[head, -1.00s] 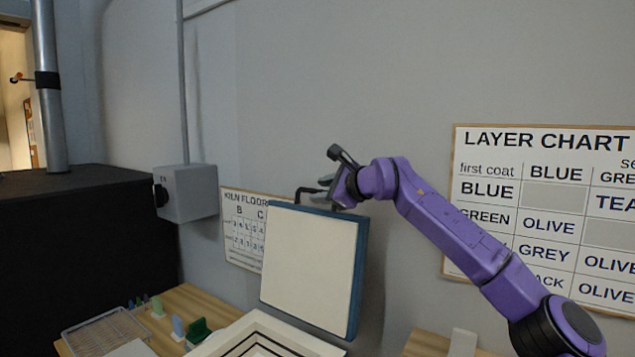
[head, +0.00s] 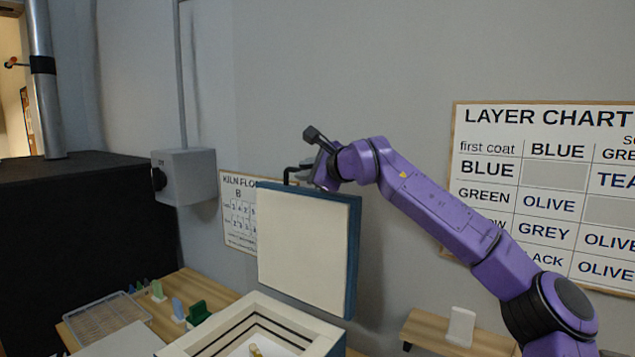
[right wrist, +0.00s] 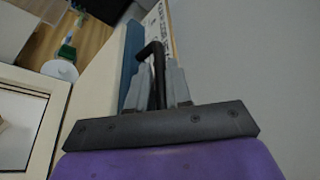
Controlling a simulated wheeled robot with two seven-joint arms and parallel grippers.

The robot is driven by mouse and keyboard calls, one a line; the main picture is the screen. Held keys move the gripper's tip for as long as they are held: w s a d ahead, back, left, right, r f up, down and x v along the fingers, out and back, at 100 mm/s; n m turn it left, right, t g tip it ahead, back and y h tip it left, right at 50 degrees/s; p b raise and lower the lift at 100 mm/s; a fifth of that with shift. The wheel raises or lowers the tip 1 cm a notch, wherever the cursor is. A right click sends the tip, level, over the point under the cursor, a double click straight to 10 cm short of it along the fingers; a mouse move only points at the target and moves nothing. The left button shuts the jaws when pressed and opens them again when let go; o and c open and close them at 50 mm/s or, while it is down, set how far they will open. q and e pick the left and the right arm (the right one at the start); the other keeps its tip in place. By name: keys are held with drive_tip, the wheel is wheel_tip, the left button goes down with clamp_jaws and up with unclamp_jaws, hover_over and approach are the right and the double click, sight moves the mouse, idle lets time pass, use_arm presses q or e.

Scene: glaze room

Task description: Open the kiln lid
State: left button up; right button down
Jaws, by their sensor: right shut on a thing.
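The kiln lid (head: 300,245) stands raised, close to upright, behind the kiln opening. Its inner face is cream and its shell is blue. The lid's blue edge also shows in the right wrist view (right wrist: 131,55). A black handle (head: 288,174) sits at its top edge. My right gripper (head: 306,172) is shut on the handle, and the right wrist view shows the fingers closed around the dark bar (right wrist: 155,62). The kiln (head: 185,350) is open below, with a stepped cream rim and a small yellowish thing inside. My left gripper is not in view.
A wire tray (head: 105,320) and small coloured pieces, one of them a green stand (head: 198,313), lie on the wooden table left of the kiln. A wooden shelf (head: 425,325) is at right. The grey wall and a control box (head: 185,178) are behind.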

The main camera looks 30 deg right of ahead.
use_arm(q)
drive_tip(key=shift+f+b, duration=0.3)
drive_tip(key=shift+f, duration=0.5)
use_arm(e)
drive_tip(key=a, duration=0.1)
drive_tip(key=s+a, duration=0.1)
drive_tip(key=shift+s+a+r+n, duration=0.1)
drive_tip(key=shift+a+n, duration=0.3)
drive_tip(key=c, duration=1.1)
unclamp_jaws()
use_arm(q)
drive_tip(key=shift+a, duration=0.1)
use_arm(e)
drive_tip(key=shift+a, duration=0.1)
use_arm(q)
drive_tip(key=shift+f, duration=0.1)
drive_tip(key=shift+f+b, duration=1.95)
drive_tip(key=shift+b, duration=0.05)
use_arm(e)
drive_tip(key=shift+v, duration=5.1)
drive_tip(key=shift+s+a, duration=0.1)
